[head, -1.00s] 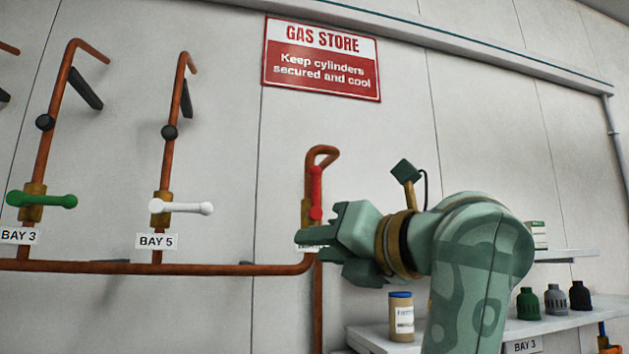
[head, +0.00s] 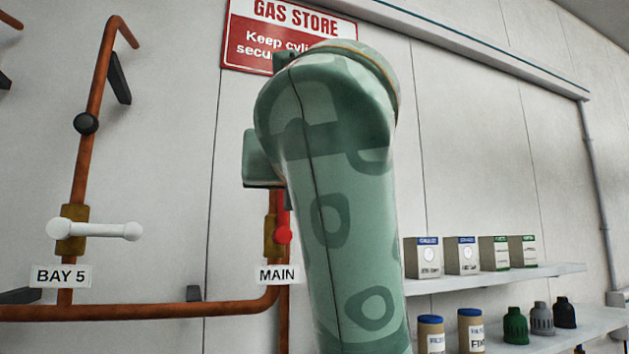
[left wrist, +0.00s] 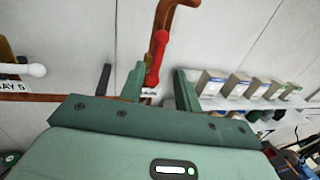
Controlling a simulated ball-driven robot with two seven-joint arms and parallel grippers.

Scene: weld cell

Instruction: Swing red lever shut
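The red lever (head: 284,236) is on the MAIN copper pipe at a brass valve body (head: 270,236). It stands upright, in line with the pipe, and my arm hides its upper part in the head view. In the left wrist view the red lever (left wrist: 154,72) shows between the two fingers of my left gripper (left wrist: 158,84), which are apart. I cannot tell whether either finger touches it. In the head view my left arm covers most of that hand. My right gripper is in neither view.
The white BAY 5 lever (head: 96,229) lies crosswise on its pipe (head: 90,140) at the left. A copper pipe (head: 140,311) runs low along the wall. At the right, shelves hold boxes (head: 466,255), jars (head: 470,330) and several caps (head: 542,318). A gas store sign (head: 246,45) hangs above.

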